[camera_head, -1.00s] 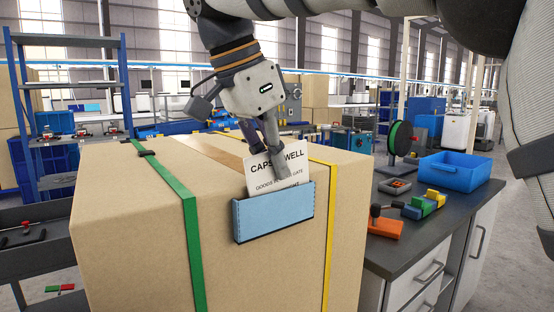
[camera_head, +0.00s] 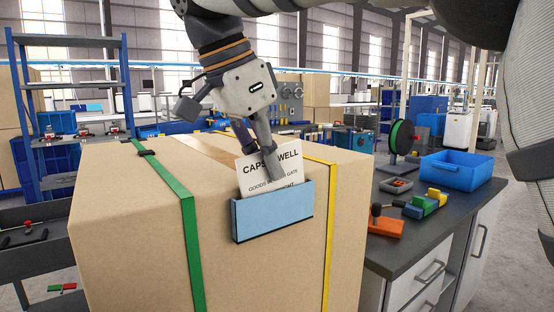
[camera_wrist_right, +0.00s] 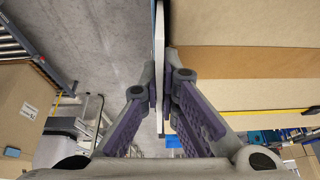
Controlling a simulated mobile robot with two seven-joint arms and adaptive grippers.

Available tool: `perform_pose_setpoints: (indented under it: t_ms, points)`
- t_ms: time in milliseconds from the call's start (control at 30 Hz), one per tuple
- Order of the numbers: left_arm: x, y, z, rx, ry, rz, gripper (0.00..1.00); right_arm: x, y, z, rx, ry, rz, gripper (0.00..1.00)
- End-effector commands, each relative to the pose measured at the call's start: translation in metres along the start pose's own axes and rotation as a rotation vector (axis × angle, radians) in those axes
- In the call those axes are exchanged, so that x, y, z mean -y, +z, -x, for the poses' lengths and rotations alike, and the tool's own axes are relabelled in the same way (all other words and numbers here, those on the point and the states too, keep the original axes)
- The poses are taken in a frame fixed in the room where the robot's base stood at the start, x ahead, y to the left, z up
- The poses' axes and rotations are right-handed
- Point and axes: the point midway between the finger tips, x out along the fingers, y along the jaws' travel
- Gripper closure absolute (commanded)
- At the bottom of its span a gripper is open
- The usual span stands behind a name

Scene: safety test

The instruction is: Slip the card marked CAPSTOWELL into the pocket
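The white card (camera_head: 256,186), with CAPSTOWELL partly covered by a finger, stands nearly upright at the blue pocket (camera_head: 272,217) on the front of the large carton. The pocket's front panel hides the card's lower edge, so how deep it sits cannot be told. My right gripper (camera_head: 268,172) comes down from above with its fingers on either side of the card, shut on it. In the right wrist view the card (camera_wrist_right: 160,45) shows edge-on between the fingertips (camera_wrist_right: 161,88). My left gripper is not in view.
The carton (camera_head: 140,225) has a green strap (camera_head: 191,240) and a yellow strap (camera_head: 329,240). To the right, a dark bench (camera_head: 440,225) holds a blue bin (camera_head: 456,172), a spool (camera_head: 401,138) and an orange block (camera_head: 384,228). A blue shelf rack (camera_head: 67,43) stands at left.

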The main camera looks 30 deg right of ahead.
Motion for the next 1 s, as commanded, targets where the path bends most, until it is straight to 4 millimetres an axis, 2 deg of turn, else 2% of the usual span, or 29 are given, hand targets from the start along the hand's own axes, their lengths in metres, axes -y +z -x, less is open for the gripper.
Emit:
perform_pose_setpoints:
  t_ms: [33,267,400,933,967,1000]
  points:
    - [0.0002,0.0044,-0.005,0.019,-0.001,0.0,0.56,0.0029,0.0201,-0.0161,0.028,0.041,0.04,1.0]
    - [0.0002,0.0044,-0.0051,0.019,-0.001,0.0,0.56,0.0033,0.0214,-0.0158,0.028,0.04,0.04,1.0]
    - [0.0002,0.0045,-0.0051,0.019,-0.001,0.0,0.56,0.0035,0.0215,-0.0158,0.029,0.039,0.04,0.72]
    - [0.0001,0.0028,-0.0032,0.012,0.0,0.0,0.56,0.0008,0.0187,-0.0124,0.029,0.037,0.034,0.72]
    - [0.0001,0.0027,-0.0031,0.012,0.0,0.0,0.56,0.0007,0.0186,-0.0123,0.029,0.037,0.034,0.58]
    - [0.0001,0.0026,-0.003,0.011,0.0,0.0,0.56,0.0007,0.0184,-0.012,0.029,0.036,0.033,0.49]
